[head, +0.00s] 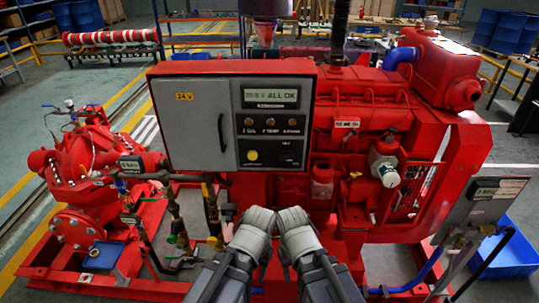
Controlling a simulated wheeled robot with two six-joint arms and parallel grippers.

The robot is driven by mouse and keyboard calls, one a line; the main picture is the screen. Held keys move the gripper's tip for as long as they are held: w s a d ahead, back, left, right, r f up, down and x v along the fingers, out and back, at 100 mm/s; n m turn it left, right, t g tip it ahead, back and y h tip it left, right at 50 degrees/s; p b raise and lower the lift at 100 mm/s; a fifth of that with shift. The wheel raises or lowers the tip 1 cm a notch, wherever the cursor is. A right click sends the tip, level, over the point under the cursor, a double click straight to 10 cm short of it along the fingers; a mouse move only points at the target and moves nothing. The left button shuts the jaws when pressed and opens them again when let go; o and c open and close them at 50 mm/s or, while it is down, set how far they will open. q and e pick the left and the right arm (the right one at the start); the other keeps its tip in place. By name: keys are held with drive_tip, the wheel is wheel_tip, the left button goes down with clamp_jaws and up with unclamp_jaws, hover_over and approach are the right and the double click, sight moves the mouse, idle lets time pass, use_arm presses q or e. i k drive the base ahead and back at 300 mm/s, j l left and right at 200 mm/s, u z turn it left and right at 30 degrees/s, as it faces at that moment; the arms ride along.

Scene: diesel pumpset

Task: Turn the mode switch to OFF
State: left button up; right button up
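The control panel (271,128) is the grey right part of a red cabinet on the pumpset. Its display (270,98) reads "ALL OK". Below it sit three small knobs in a row: left (249,122), middle (270,122) and right (291,122). Their labels are too small to read, so I cannot tell which is the mode switch or where it points. My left gripper (258,213) and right gripper (292,213) are side by side below the cabinet, apart from the panel. Their fingers are seen from behind, and I cannot tell whether they are open.
A yellow round button (252,155) is low on the panel. A grey cabinet door with a handle (221,132) is left of it. Red engine parts (360,125) stand to the right, and a red pump (85,165) with pipes to the left. A blue bin (510,255) is at far right.

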sight(285, 156)
drive_tip(key=k+l, duration=0.1)
drive_tip(key=l, duration=0.85)
drive_tip(key=k+l, duration=0.15)
drive_tip(key=l, duration=0.35)
drive_tip(key=u, duration=0.05)
